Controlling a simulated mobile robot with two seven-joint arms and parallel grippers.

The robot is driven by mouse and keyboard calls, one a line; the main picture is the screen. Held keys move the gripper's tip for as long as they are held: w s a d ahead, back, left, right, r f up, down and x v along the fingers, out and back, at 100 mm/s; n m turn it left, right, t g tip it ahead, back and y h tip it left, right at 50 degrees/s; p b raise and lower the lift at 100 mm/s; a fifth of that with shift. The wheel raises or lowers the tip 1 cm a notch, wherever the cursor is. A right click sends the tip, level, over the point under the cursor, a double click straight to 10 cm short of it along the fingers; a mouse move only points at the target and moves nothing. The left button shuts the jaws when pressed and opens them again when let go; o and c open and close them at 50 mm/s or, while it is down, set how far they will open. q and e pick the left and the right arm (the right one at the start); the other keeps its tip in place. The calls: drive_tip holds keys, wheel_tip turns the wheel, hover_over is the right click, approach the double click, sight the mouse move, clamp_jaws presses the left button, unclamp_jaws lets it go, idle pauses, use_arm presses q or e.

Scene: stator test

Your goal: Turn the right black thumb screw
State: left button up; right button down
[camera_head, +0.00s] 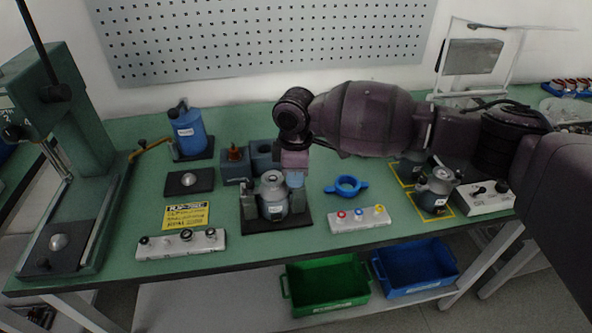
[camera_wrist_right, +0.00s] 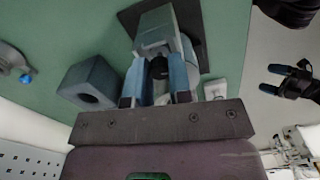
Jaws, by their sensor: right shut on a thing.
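A grey stator housing (camera_head: 273,203) stands upright between the grey clamp blocks of a dark fixture plate (camera_head: 293,219). My right gripper (camera_head: 294,178) is at the upper right side of this fixture. In the right wrist view, its two blue-grey fingers (camera_wrist_right: 157,88) close on a black thumb screw (camera_wrist_right: 159,67) at the end of a grey clamp block (camera_wrist_right: 158,28). The fingers hide the sides of the screw. My left gripper (camera_wrist_right: 280,80) shows small at the right of the wrist view, apart from the table, with its fingers spread and empty.
A blue ring (camera_head: 346,187) and a button strip (camera_head: 358,219) lie right of the fixture. Grey blocks with holes (camera_head: 236,170) stand behind it, close to the gripper. A blue bottle (camera_head: 189,131) is at the left. Green bench (camera_head: 247,250) is bare in front.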

drive_tip(key=shift+r+m+p, duration=0.2)
drive_tip(key=shift+m+p, duration=0.1)
drive_tip(key=shift+m, duration=0.1)
use_arm(q)
drive_tip(key=shift+s, duration=0.55)
use_arm(e)
drive_tip(key=shift+f, duration=0.2)
drive_tip(key=c, duration=1)
unclamp_jaws()
use_arm(q)
drive_tip(key=shift+w+r, duration=0.2)
drive_tip(key=shift+w, duration=0.2)
